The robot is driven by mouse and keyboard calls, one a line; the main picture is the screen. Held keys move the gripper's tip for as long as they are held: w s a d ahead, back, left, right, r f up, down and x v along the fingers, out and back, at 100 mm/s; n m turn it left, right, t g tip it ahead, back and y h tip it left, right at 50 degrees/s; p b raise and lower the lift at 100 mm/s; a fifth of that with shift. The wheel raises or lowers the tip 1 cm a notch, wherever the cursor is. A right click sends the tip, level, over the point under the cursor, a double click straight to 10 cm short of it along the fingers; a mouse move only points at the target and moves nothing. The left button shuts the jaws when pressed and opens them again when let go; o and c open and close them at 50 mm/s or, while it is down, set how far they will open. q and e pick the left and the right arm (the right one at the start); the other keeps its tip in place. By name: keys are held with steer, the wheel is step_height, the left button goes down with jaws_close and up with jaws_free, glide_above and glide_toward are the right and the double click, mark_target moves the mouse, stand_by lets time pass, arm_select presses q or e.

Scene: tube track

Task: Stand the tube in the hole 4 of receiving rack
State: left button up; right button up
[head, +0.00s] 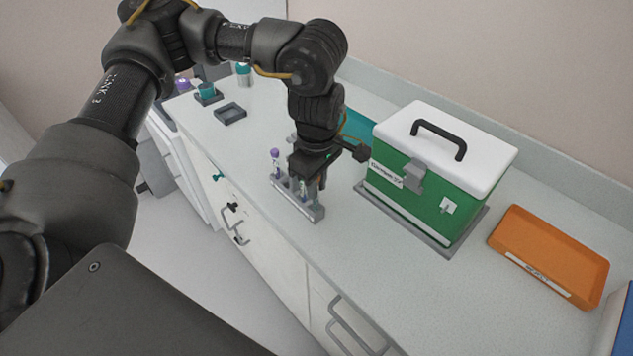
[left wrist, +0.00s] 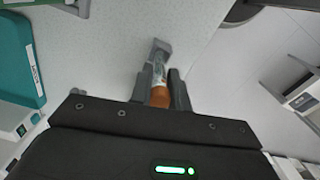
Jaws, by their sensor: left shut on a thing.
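The grey rack (head: 308,211) stands near the front edge of the counter in the head view. A purple-capped tube (head: 275,156) stands upright at its far left end. My left gripper (head: 304,186) is over the rack, pointing down. In the left wrist view my left gripper (left wrist: 162,88) is shut on a tube with an orange cap (left wrist: 159,97). A grey piece, probably part of the rack (left wrist: 160,46), shows beyond the fingertips. The gripper hides much of the rack, and I cannot tell whether the tube's lower end is in a hole. My right gripper is not in view.
A green cooler box with a white lid (head: 432,180) stands close to the right of my gripper. An orange tray (head: 550,250) lies farther right. A teal tray (head: 357,128) is behind the arm. A small grey tray (head: 230,112) and a teal cup (head: 207,90) are at the far left.

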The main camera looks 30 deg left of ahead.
arm_select(q)
steer(key=shift+f, duration=0.25)
steer(key=shift+f+b, duration=0.4)
steer(key=shift+b, duration=0.05)
steer(key=o, duration=0.8)
step_height(320, 180, up, 11)
steer(key=shift+f+b, duration=0.1)
steer(key=shift+b, duration=0.25)
stand_by(0.3)
stand_by(0.7)
